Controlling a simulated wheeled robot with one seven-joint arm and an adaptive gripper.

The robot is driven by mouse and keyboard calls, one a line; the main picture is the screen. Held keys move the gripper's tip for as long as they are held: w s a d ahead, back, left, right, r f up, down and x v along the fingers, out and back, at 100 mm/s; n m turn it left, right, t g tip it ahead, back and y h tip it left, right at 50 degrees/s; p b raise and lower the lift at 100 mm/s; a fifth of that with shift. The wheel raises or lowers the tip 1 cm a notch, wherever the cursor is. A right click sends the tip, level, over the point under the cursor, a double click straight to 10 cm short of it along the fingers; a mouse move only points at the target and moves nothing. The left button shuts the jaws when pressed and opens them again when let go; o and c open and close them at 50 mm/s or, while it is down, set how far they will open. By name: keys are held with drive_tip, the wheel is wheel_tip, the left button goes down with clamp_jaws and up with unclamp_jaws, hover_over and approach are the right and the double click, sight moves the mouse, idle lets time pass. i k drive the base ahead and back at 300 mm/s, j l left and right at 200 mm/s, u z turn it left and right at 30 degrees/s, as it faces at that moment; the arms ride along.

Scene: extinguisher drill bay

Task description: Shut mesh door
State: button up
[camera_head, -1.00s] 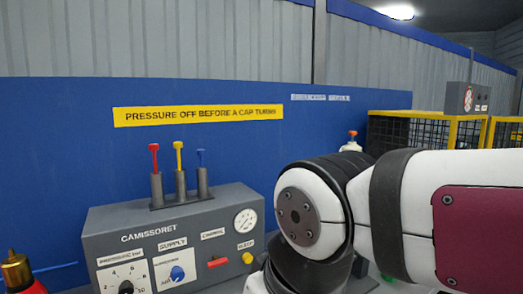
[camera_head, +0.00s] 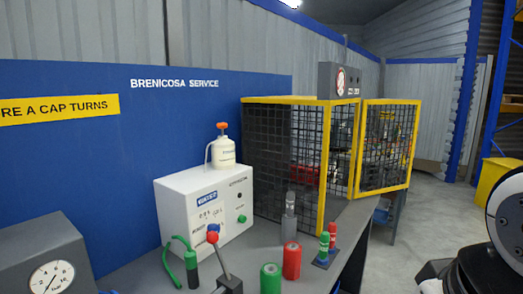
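The mesh door (camera_head: 414,146) is a yellow-framed panel of black mesh right of centre. It stands swung out from the cage (camera_head: 284,160), angled away to the right, and looks open. The cage has a yellow frame and dark mesh sides and stands at the back of the bench. Red and dark shapes show through its mesh. My gripper is not in view. Only a white and black part of my arm shows at the lower right edge, apart from the door.
Red and green cylinders (camera_head: 291,261) and a small stand of green-topped pieces (camera_head: 326,250) are on the bench before the cage. A white control box (camera_head: 205,210) and a white bottle (camera_head: 223,150) are left of it. Grey floor (camera_head: 440,215) is clear beyond the door.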

sight(365, 102)
drive_tip(key=i+l+z, duration=0.9)
drive_tip(key=i+z, duration=0.55)
drive_tip(key=i, duration=0.2)
drive_tip(key=i+l+u, duration=0.15)
drive_tip(key=i+u, duration=0.2)
drive_tip(key=i, duration=0.15)
drive_tip(key=i+l+u, duration=0.25)
drive_tip(key=i+u, duration=0.15)
drive_tip(key=i, duration=0.15)
drive_tip(key=i+l+u, duration=0.35)
drive_tip(key=i+l, duration=0.05)
drive_tip(key=i, duration=0.05)
